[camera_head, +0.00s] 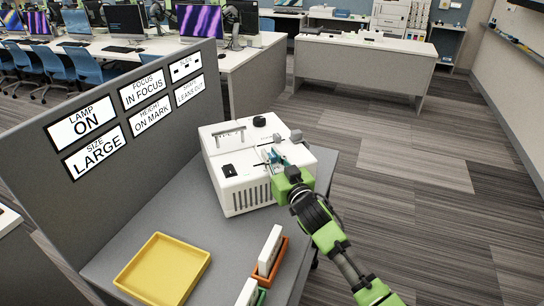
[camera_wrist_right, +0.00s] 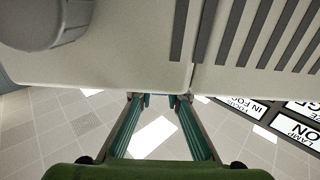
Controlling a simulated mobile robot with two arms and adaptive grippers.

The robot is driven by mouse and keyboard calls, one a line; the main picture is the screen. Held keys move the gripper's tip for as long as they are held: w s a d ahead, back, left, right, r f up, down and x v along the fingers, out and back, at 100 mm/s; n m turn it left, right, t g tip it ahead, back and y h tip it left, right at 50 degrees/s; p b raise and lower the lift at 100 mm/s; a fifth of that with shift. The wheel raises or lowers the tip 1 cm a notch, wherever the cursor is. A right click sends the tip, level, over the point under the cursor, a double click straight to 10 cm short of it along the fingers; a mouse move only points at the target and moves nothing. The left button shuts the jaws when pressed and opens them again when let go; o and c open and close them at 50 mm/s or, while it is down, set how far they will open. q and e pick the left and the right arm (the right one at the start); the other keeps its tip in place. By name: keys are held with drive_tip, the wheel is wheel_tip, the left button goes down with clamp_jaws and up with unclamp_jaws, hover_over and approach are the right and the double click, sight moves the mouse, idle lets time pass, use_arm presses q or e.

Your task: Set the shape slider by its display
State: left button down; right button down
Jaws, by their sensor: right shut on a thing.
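A white projector-like machine (camera_head: 245,187) stands on the grey table, with sliders and knobs on its top. My right gripper (camera_head: 274,157) is at its top right side, shut on a small slider knob that the fingers mostly hide. In the right wrist view, the fingertips (camera_wrist_right: 158,100) meet at the edge of the machine's casing (camera_wrist_right: 130,65). The lower right display (camera_head: 189,91) on the grey partition reads "LEANS OUT"; its small title looks like "SHAPE". My left gripper is not in view.
Other displays read "LAMP ON" (camera_head: 81,124), "SIZE LARGE" (camera_head: 96,152), "IN FOCUS" (camera_head: 143,88) and "ON MARK" (camera_head: 151,115). A yellow tray (camera_head: 150,280) and an orange holder (camera_head: 272,265) with a white slab lie in front. Bare tabletop (camera_head: 215,250) lies between.

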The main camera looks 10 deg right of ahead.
drive_tip(key=shift+s+a, duration=0.25)
drive_tip(key=shift+a, duration=0.85)
drive_tip(key=c, duration=2)
unclamp_jaws()
drive_tip(key=shift+d, duration=0.1)
drive_tip(key=shift+o, duration=0.2)
drive_tip(key=s+d, duration=0.2)
drive_tip(key=s, duration=0.9)
drive_tip(key=shift+s+d, duration=0.15)
drive_tip(key=shift+s, duration=0.25)
